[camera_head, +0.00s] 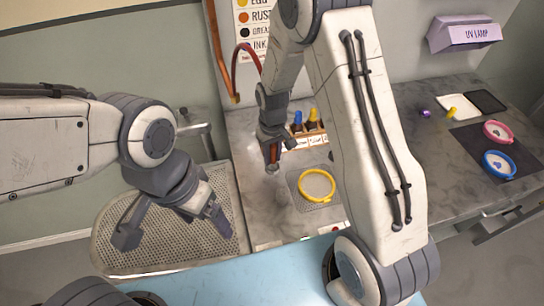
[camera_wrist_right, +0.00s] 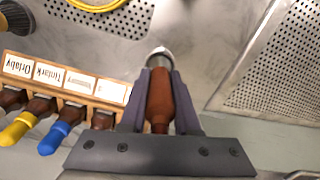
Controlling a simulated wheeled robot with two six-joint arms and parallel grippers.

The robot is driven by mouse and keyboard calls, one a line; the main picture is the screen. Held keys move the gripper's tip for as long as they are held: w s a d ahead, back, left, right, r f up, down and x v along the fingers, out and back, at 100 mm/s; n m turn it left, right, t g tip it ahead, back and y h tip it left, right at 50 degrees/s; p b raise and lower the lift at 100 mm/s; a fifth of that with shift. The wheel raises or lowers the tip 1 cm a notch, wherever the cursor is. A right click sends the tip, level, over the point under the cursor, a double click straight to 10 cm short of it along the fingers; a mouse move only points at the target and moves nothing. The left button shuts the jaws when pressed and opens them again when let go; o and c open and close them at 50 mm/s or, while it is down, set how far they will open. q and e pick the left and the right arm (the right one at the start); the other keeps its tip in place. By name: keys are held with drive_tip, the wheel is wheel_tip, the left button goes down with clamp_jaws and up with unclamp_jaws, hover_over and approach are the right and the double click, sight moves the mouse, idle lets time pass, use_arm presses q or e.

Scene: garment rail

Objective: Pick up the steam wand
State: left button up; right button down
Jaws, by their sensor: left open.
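The steam wand has a red-brown handle and a metal tip. In the right wrist view its handle (camera_wrist_right: 160,104) lies between the two fingers of my right gripper (camera_wrist_right: 159,85), which press against both sides. In the head view the wand (camera_head: 273,154) appears as a small brown piece at my right gripper (camera_head: 271,148), above the grey counter. A red hose (camera_head: 240,58) curves down from the wall pipe and passes behind my right arm. My left gripper (camera_head: 170,226) is open and empty over the perforated board at left.
A wooden rack (camera_head: 306,141) of bottles with coloured tops stands behind the right gripper. A yellow hoop (camera_head: 317,185) lies on a small perforated plate nearby. The perforated board (camera_head: 120,232) is at left. Pink (camera_head: 498,131) and blue hoops (camera_head: 498,164) lie far right.

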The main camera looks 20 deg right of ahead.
sight(272, 147)
drive_tip(key=shift+r, duration=0.15)
drive_tip(key=shift+r, duration=0.55)
wheel_tip(272, 147, up, 3)
drive_tip(key=shift+w+f+b, duration=0.1)
drive_tip(key=shift+f+b, duration=0.1)
drive_tip(key=shift+b, duration=0.45)
drive_tip(key=s+d+r+b, duration=0.2)
drive_tip(key=s+d+r, duration=0.4)
drive_tip(key=d, duration=0.4)
drive_tip(key=shift+s+r, duration=0.15)
drive_tip(key=shift+r, duration=0.4)
